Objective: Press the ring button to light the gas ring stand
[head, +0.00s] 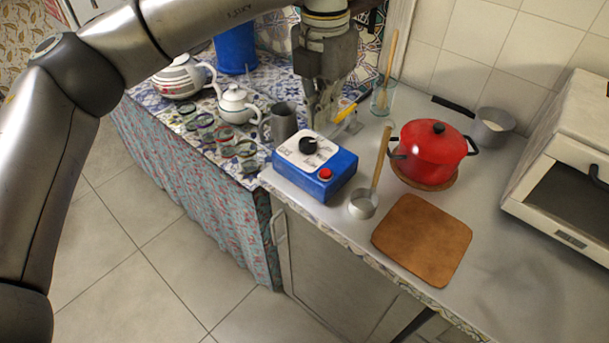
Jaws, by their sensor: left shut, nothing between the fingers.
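A blue box (338,183) with a white top plate stands near the counter's front left corner. It has a black knob (308,145) on top and a red button (325,174) at its near right corner. My left gripper (320,122) comes down from above with its fingers shut and empty. Its fingertips show just behind the blue box, apart from the red button; their exact height is hard to tell. I cannot make out a gas ring stand or a flame; my left arm hides part of the back. My right gripper is not in view.
A saucepan with a long wooden handle (379,160), a red pot (432,150) and a brown board (422,238) stand right of the box. A grey mug (283,122), teapots and several glasses are left. A white oven (570,165) is far right.

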